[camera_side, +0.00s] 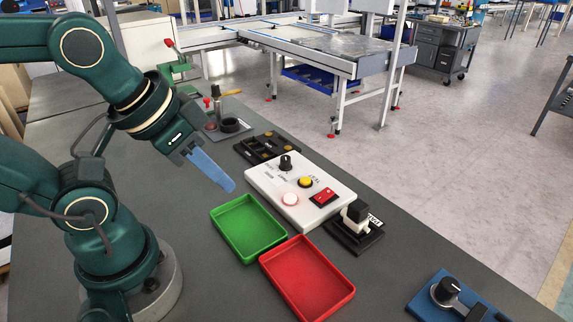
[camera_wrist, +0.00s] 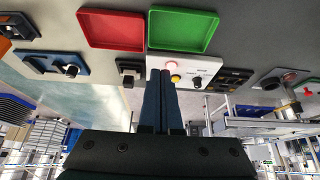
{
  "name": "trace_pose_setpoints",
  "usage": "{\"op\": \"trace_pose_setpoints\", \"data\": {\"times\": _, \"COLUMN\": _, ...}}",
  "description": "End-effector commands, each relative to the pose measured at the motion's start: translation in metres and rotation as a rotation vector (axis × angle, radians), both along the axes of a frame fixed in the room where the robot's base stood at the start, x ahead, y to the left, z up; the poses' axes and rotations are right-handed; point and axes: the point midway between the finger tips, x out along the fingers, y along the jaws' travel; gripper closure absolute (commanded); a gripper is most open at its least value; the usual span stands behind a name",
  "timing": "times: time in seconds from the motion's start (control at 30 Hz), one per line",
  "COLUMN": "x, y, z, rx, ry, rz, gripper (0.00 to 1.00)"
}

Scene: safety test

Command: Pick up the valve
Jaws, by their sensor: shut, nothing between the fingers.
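I cannot tell for sure which thing is the valve. A blue plate with a black knob and lever (camera_side: 445,290) lies at the lower right in the side view; it seems to show at the left in the wrist view (camera_wrist: 68,69). A grey plate with a black ring and red-tipped parts (camera_side: 228,125) stands behind my arm. My gripper (camera_side: 229,187) is shut and empty, tilted down above the bench, left of the white control box and above the green tray's far side. Its blue fingers lie together in the wrist view (camera_wrist: 160,75).
The white box (camera_side: 260,180) has a black knob and red, yellow and white buttons. A green tray (camera_side: 217,213) and a red tray (camera_side: 347,293), both empty, lie before it. A black fixture (camera_side: 370,238) stands to its right, a dark compartment tray (camera_side: 245,150) behind it.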

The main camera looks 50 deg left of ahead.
Motion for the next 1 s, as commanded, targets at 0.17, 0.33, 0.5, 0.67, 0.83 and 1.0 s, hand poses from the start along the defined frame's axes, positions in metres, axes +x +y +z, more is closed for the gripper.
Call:
{"op": "trace_pose_setpoints", "data": {"times": 0.17, "x": 0.0, "y": 0.0, "z": 0.0, "rx": 0.0, "ry": 0.0, "rz": 0.0, "gripper": 1.0}}
{"op": "trace_pose_setpoints", "data": {"times": 0.33, "x": 0.0, "y": 0.0, "z": 0.0, "rx": 0.0, "ry": 0.0, "rz": 0.0, "gripper": 1.0}}
{"op": "trace_pose_setpoints", "data": {"times": 0.5, "x": 0.0, "y": 0.0, "z": 0.0, "rx": 0.0, "ry": 0.0, "rz": 0.0, "gripper": 0.66}}
{"op": "trace_pose_setpoints", "data": {"times": 0.67, "x": 0.0, "y": 0.0, "z": 0.0, "rx": 0.0, "ry": 0.0, "rz": 0.0, "gripper": 0.15}}
{"op": "trace_pose_setpoints", "data": {"times": 0.83, "x": 0.0, "y": 0.0, "z": 0.0, "rx": 0.0, "ry": 0.0, "rz": 0.0, "gripper": 0.15}}
{"op": "trace_pose_setpoints", "data": {"times": 1.0, "x": -0.0001, "y": 0.0002, "z": 0.002, "rx": -0.009, "ry": 0.001, "rz": 0.019, "gripper": 0.15}}
